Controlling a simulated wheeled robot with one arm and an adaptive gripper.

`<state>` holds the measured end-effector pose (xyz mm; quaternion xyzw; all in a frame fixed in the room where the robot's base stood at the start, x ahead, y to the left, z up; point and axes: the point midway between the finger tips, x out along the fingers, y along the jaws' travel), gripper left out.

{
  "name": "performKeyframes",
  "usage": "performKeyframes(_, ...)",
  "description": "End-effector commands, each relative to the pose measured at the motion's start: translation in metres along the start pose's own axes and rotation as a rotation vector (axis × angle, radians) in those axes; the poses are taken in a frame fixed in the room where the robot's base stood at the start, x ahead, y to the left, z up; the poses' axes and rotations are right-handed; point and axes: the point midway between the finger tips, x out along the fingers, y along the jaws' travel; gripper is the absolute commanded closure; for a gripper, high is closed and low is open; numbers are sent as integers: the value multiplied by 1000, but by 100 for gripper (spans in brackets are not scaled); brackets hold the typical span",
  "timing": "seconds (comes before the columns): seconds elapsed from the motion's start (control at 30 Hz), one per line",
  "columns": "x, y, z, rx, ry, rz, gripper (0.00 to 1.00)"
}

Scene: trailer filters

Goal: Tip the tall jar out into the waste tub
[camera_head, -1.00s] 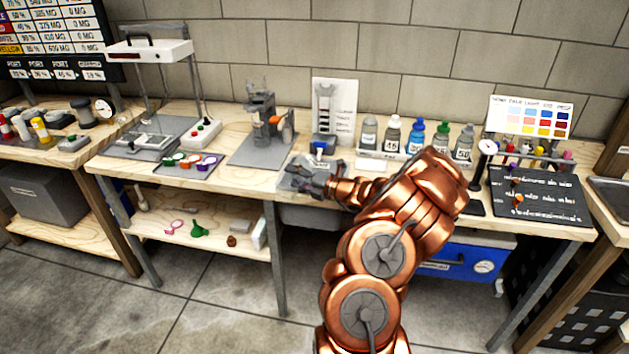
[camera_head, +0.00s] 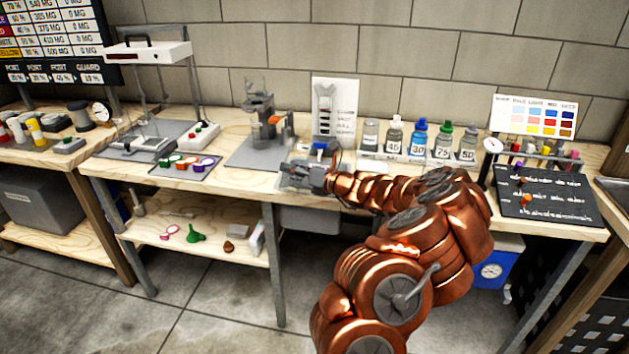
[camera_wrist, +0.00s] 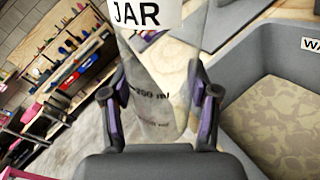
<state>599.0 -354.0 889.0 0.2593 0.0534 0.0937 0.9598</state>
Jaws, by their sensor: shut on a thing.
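The tall jar (camera_wrist: 152,72) is clear, with a white "JAR" label and a 250 ml mark. In the wrist view it stands between the two purple-padded fingers of my gripper (camera_wrist: 158,100), which is shut on it. A grey tub (camera_wrist: 238,128) with a label starting "WA" is at the right of the wrist view, beside the jar, with a mottled beige inside. In the head view my gripper (camera_head: 318,176) is at the bench's front edge. I cannot make out the jar there, nor how much is in it.
Numbered bottles (camera_head: 420,138) stand in a row behind my arm. A grey stand (camera_head: 262,125) is left of my gripper, and a mat with coloured rings (camera_head: 186,163) lies farther left. A black board (camera_head: 545,197) lies at the right. A lower shelf (camera_head: 205,240) holds small items.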

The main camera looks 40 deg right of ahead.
Motion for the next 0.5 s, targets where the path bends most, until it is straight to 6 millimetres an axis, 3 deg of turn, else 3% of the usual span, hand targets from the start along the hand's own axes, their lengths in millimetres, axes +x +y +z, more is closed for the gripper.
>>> performKeyframes(0.5, -1, 8, -8, -281, -30, 1, 99)
